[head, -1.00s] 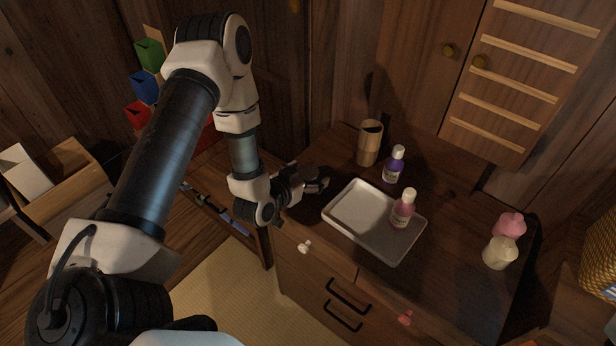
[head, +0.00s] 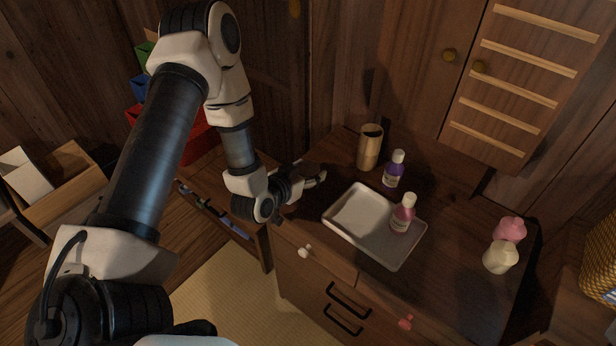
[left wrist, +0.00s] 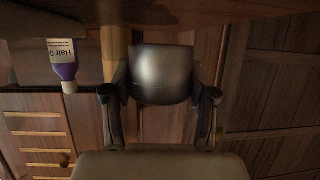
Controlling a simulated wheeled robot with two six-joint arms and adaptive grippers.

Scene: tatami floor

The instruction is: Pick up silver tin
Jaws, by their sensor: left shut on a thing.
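The silver tin (left wrist: 162,75) is a short grey metal cylinder in the middle of the left wrist view, between the two fingers. My left gripper (left wrist: 160,93) is shut on its sides. In the head view my left gripper (head: 316,177) is over the left end of the dresser top, left of the white tray. The tin shows there only as a small dark round shape, partly hidden by the gripper. I cannot tell whether its base touches the wood. My right gripper is not in view.
The white tray (head: 345,234) holds a pink bottle (head: 403,214). A purple bottle (head: 393,170) and a bamboo cup (head: 369,148) stand behind it. A pink item (head: 510,229) and a cream item (head: 499,257) are at the right. Cabinet doors rise behind the dresser.

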